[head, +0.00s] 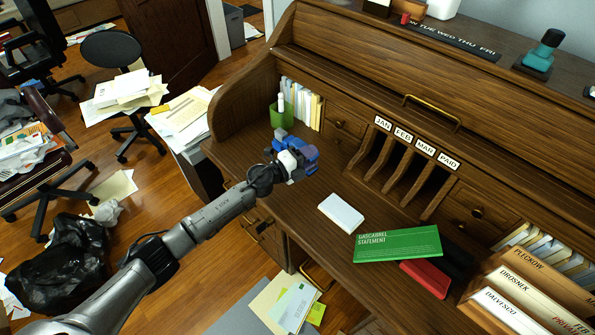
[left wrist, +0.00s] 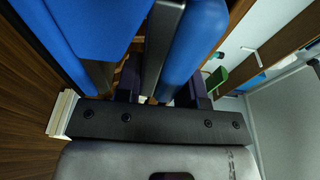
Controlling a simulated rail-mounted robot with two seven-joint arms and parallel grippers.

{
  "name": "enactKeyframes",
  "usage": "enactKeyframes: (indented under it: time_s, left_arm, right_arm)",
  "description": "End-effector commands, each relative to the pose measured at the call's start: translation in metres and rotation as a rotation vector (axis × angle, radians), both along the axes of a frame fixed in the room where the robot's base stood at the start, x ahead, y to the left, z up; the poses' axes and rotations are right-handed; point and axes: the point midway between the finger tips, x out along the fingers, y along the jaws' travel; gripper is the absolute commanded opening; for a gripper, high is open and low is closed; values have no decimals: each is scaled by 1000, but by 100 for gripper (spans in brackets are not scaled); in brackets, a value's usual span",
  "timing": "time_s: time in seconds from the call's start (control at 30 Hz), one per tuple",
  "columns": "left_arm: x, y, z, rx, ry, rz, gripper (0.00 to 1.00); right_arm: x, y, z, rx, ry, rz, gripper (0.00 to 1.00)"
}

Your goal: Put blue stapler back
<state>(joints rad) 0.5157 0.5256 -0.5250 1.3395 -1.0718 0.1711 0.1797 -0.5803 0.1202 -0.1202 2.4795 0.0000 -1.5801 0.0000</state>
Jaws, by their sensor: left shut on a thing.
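The blue stapler (head: 309,153) is at my left gripper (head: 298,159), over the left part of the wooden desk in the head view. The gripper is shut on it. In the left wrist view the blue stapler (left wrist: 100,25) fills the upper left, close to the camera, with a dark metal strip between its blue parts. The dark fingers of my left gripper (left wrist: 160,85) are partly hidden behind it. I cannot tell whether the stapler touches the desktop. My right gripper is not in view.
A green pen cup (head: 281,115) stands just behind the stapler, near upright papers (head: 314,110). A white pad (head: 341,213), a green statement (head: 397,244) and a red item (head: 427,278) lie to the right. Labelled slots (head: 398,170) line the back. Bare desktop lies between stapler and pad.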

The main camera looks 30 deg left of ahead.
Motion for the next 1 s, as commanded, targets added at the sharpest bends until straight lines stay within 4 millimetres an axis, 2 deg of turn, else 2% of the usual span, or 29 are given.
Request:
enactKeyframes:
  time_s: [0.03, 0.1, 0.3, 0.57, 0.83, 1.0]
  left_arm:
    - [2, 9, -9, 0, -3, 3, 0]
    - [3, 19, -14, 0, -3, 2, 0]
    - [6, 37, -22, 0, -4, 1, 0]
    - [6, 41, -29, -1, -3, -1, 0]
    - [6, 40, -62, -2, -2, -1, 0]
    - [6, 41, -62, 0, -4, 1, 0]
  right_arm:
    - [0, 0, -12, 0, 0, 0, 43]
    - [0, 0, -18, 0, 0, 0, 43]
    - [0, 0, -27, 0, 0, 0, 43]
    - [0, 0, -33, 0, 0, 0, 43]
    - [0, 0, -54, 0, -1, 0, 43]
    - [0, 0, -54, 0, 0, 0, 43]
